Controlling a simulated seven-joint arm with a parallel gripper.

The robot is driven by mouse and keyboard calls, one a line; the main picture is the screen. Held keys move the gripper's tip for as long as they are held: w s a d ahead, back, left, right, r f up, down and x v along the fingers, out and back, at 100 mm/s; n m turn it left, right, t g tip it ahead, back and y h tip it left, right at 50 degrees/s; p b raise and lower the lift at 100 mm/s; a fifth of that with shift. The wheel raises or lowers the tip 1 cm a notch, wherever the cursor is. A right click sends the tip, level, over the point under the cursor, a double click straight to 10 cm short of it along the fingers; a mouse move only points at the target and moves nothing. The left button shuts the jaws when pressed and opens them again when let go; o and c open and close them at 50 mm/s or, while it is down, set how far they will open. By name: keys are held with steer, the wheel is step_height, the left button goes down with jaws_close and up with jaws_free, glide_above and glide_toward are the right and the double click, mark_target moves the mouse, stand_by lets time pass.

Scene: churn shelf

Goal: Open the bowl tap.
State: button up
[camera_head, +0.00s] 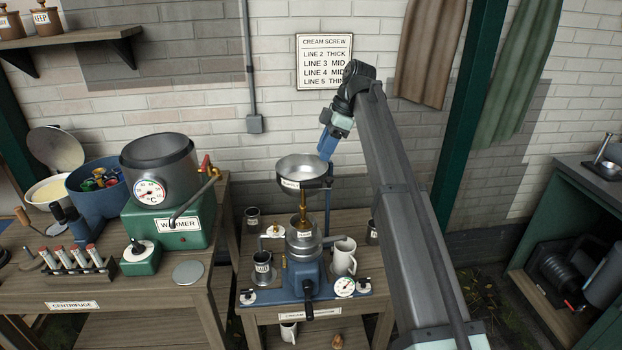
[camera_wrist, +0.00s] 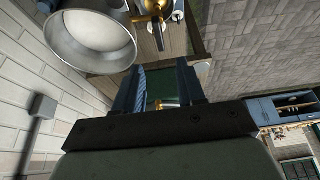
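A wide metal bowl (camera_head: 302,163) stands on top of the blue separator (camera_head: 304,272). A brass stem (camera_head: 303,203) runs down below the bowl; I cannot make out the tap's handle or its setting. In the wrist view the bowl (camera_wrist: 72,48) is at the upper left, pale inside, with a brass fitting (camera_wrist: 152,8) at its right side. My gripper (camera_head: 325,152) hangs from the bent arm just above the bowl's right rim, apart from the brass stem. In the wrist view its fingers (camera_wrist: 160,75) are spread with nothing held between them.
The separator table also holds a white jug (camera_head: 343,257), a metal cup (camera_head: 263,270) and a dial (camera_head: 345,286). The brick wall is close behind.

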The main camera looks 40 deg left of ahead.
mark_target(309, 182)
steer(key=x, duration=1)
steer(key=shift+f, duration=0.2)
jaws_close()
